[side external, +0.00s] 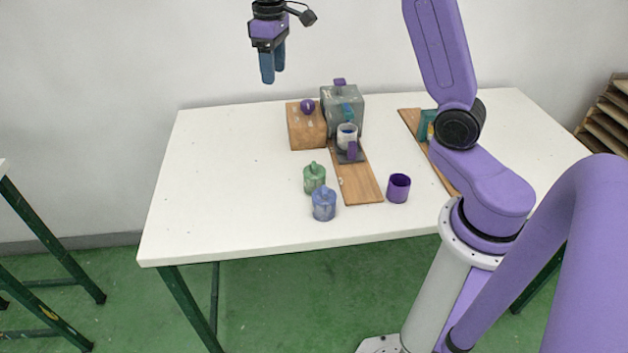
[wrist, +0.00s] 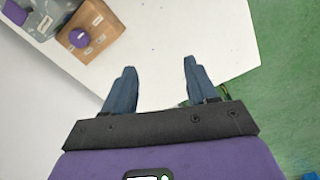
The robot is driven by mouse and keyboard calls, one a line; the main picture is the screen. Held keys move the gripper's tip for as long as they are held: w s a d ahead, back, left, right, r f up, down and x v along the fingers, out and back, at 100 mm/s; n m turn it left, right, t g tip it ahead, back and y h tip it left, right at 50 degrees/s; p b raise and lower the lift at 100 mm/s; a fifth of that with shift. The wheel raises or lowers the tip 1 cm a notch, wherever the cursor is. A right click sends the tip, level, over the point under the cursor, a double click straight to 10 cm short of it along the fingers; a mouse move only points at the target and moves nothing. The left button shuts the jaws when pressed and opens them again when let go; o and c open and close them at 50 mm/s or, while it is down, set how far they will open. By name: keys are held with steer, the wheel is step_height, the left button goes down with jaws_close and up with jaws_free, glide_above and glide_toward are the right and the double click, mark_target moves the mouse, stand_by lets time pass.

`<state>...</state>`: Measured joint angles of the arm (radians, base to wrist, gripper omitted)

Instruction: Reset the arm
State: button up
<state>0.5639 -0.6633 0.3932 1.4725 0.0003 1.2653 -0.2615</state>
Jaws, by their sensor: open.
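My gripper (side external: 273,66) hangs high above the far left part of the white table, with its blue fingers pointing down. It is open and empty, and nothing touches it. In the wrist view the two fingers of my gripper (wrist: 158,82) are spread apart, with bare table and a strip of green floor beyond them. My purple arm reaches in from the right in the side view.
The table's left side is clear.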

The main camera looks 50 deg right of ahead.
steer(key=s+a+f+n, duration=0.1)
steer(key=s+a+n, duration=0.1)
steer(key=s+a, duration=0.55)
steer(key=s+a+n, duration=0.2)
steer(key=s+a, duration=0.2)
steer(key=s, duration=0.6)
steer(key=s+d+f+n, duration=0.1)
steer(key=s+f+n, duration=0.1)
steer(key=s, duration=0.6)
steer(key=s+d+f+n, duration=0.2)
steer(key=s, duration=0.7)
steer(key=shift+s+f, duration=0.3)
steer(key=shift+f, duration=0.05)
